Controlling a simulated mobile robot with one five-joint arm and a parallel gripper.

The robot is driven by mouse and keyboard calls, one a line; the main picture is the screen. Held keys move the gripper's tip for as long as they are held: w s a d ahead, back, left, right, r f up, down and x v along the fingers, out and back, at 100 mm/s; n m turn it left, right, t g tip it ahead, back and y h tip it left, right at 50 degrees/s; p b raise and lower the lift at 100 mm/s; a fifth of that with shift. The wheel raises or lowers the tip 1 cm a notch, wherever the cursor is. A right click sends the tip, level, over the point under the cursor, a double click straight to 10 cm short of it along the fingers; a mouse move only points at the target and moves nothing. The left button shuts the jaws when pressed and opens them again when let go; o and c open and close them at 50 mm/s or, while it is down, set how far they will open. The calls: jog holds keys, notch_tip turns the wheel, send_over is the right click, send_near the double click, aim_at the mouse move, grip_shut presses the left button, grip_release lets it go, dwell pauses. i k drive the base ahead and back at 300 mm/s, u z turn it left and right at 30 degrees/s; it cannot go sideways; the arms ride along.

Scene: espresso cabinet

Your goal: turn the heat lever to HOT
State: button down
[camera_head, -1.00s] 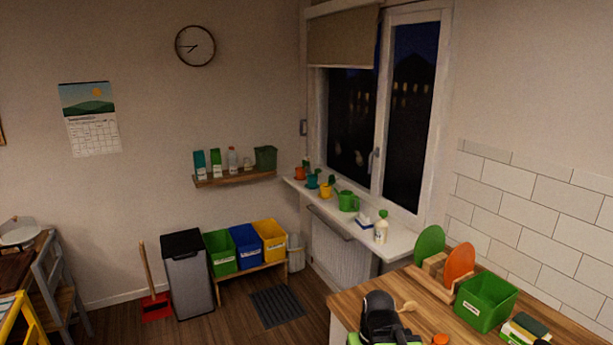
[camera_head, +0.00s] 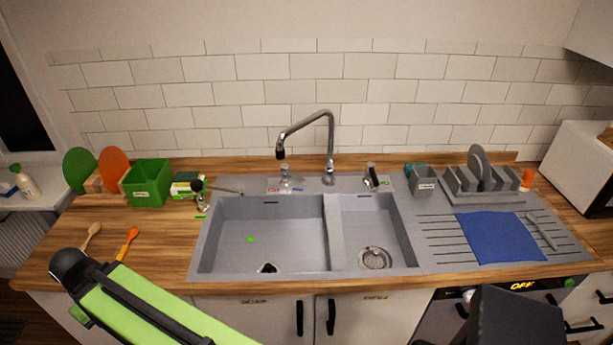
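In the head view, a chrome faucet (camera_head: 328,150) rises behind the double sink. Left of its base stands a small clear and chrome lever-like fitting (camera_head: 285,180), with a red mark and a blue mark on the deck beside it. Right of the faucet is a dark-and-chrome lever-like fitting (camera_head: 371,177) with a small coloured label. I cannot tell for certain which is the heat lever, and the labels are too small to read. My green and black arm crosses the lower left; my gripper does not show clearly.
The sink (camera_head: 265,232) has two basins. A blue cloth (camera_head: 487,237) and dish rack (camera_head: 480,185) are on the right. A green box (camera_head: 148,183) stands left. A wooden spoon (camera_head: 90,235) and orange utensil (camera_head: 127,243) lie near the left front edge.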

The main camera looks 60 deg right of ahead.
aim_at(285, 167)
jog(key=u, duration=0.25)
jog(key=k, duration=0.2)
jog(key=z, duration=3.55)
jog(key=k, duration=0.95)
jog(key=u, duration=1.2)
jog(key=i, duration=1.05)
jog(key=z, duration=0.1)
jog(key=k, duration=0.5)
